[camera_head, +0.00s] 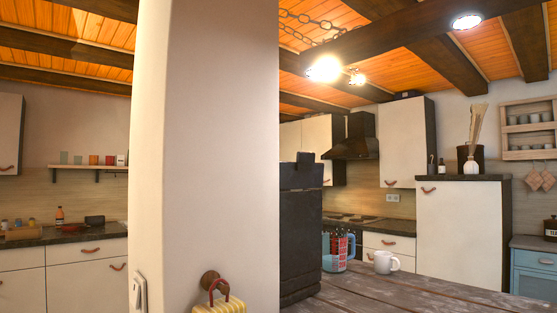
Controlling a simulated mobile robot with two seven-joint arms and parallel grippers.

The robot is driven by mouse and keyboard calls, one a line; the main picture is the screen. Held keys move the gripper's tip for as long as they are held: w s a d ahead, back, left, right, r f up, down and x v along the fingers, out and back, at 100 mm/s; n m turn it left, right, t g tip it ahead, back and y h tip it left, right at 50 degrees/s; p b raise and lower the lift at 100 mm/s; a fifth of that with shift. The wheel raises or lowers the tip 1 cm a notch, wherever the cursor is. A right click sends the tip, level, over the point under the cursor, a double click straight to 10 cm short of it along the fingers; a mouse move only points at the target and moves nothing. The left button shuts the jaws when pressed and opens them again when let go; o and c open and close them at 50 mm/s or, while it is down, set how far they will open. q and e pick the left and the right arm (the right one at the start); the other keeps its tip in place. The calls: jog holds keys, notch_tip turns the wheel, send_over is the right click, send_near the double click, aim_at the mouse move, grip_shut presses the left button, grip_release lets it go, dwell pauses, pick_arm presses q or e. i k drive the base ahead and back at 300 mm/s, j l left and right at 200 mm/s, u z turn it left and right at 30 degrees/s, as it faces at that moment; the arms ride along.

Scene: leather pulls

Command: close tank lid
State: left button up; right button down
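Neither of my grippers is in view. No tank lid can be made out for certain. A tall black box-like object (300,230) stands on the wooden table (400,293), just right of a white wall end. Its upper part has a seam below it and a small raised piece (305,157) on top. I cannot tell whether this is the tank or whether any lid on it is open. The wall end hides its left side.
The white wall end (205,140) fills the left middle, close by. A white mug (385,262) and a blue container (336,264) stand on the table. The table's right front is clear.

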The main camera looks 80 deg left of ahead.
aim_at(303, 173)
jog(key=u, duration=1.55)
